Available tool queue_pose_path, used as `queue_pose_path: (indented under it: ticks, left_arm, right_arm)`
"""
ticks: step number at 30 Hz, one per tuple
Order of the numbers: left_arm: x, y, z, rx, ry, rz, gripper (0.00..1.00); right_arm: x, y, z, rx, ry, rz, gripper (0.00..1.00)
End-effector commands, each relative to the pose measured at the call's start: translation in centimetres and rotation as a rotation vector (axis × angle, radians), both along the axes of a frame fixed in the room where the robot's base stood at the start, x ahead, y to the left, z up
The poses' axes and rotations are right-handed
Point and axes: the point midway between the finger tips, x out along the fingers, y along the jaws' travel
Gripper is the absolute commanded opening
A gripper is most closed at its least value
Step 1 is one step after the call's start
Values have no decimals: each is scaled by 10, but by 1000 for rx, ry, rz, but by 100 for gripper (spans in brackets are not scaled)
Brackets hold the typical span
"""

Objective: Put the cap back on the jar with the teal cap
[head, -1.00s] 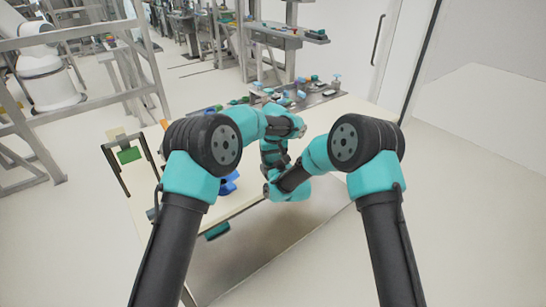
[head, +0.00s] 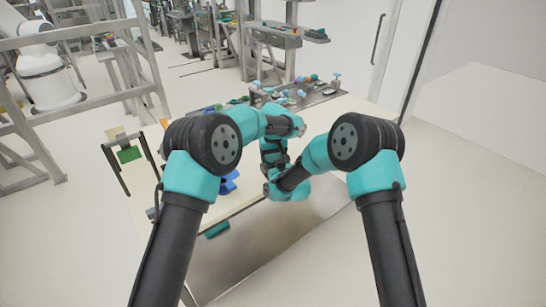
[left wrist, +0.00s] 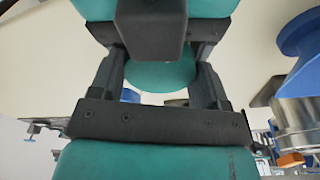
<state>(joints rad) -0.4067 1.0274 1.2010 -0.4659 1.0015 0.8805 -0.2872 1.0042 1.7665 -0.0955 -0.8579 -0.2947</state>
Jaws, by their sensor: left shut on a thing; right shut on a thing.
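In the head view my two arms meet over the near right part of the table, and their links hide the fingers and the jar. In the left wrist view my left gripper (left wrist: 158,62) shows its two dark fingers on either side of a round teal piece, which looks like the teal cap (left wrist: 160,76). Another dark gripper part, seemingly my right gripper (left wrist: 150,24), faces it from the top, very close. The jar itself cannot be made out, nor whether cap and jar touch.
A black-framed stand (head: 128,154) is at the left edge. Several small coloured items lie at the back. A blue and metal object (left wrist: 300,112) stands at the right of the left wrist view.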

Motion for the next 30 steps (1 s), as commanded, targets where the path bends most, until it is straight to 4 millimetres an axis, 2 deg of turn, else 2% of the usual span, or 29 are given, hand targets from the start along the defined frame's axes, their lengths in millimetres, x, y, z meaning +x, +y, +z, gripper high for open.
queue_pose_path:
  ticks: [2,30]
  left_arm:
    - [1,2,-2,3,4,-3,48]
    - [-1,0,9,1,1,-8,48]
  right_arm:
    - [1,2,7,-1,-15,5,32]
    - [1,1,2,-1,-5,2,32]
